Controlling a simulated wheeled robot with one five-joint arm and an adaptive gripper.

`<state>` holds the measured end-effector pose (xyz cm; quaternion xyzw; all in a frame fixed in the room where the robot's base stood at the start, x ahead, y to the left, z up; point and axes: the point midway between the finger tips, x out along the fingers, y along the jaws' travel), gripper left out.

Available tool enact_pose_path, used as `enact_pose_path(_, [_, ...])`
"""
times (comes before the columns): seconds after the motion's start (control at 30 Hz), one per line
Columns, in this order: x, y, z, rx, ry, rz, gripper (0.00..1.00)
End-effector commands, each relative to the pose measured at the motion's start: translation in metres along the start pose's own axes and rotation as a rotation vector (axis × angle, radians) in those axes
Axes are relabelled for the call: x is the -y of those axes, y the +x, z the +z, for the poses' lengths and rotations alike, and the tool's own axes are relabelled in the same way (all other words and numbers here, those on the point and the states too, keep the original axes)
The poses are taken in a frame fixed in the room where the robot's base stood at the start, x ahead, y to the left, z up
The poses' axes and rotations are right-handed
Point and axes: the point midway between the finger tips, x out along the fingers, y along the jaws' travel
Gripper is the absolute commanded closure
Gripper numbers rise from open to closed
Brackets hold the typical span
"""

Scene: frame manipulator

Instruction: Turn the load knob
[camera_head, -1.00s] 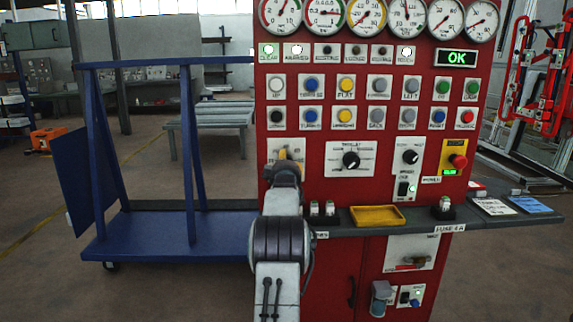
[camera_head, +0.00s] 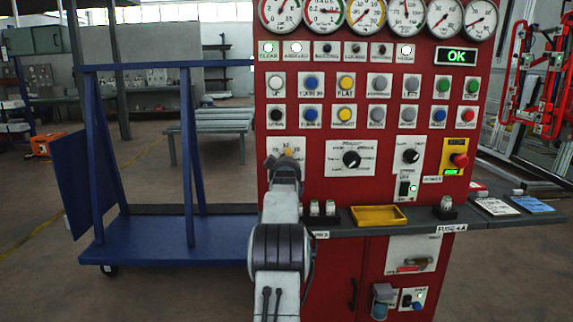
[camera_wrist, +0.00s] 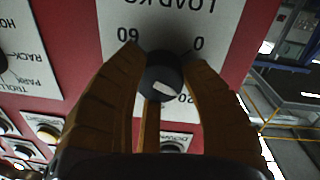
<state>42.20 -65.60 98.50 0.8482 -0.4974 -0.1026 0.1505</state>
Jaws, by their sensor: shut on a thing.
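The load knob (camera_wrist: 163,75) is a round black knob with a white mark, on a white plate (camera_wrist: 220,20) whose lettering appears upside down in the wrist view. The numbers 60, 0 and part of 20 show around it. My gripper (camera_wrist: 163,62) has its brown fingers on both sides of the knob, shut on it. In the head view my gripper (camera_head: 288,154) is at the left of the red panel (camera_head: 318,210), in front of the load plate (camera_head: 304,147). It hides the knob there.
To the right are a selector knob (camera_head: 351,159), a smaller knob (camera_head: 410,156) and a red stop button (camera_head: 459,160). Below, a shelf (camera_head: 335,232) holds a yellow tray (camera_head: 379,216). A blue cart (camera_head: 160,235) stands left of the panel.

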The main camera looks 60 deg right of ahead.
Motion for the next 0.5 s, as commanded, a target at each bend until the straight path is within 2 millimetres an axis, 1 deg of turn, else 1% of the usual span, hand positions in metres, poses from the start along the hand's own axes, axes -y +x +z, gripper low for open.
enact_pose_path(0.17, [0.0018, 0.0001, -0.001, -0.002, -0.002, -0.002, 0.92])
enact_pose_path(0.2, [0.0018, 0.0001, -0.001, -0.002, -0.002, -0.002, 0.55])
enact_pose_path(0.43, [0.001, 0.0001, -0.0007, -0.001, -0.003, -0.001, 0.34])
enact_pose_path(0.47, [0.0009, 0.0, -0.0006, -0.001, -0.003, -0.001, 0.32])
enact_pose_path(0.5, [0.0008, 0.0, -0.0006, -0.001, -0.003, -0.001, 0.32])
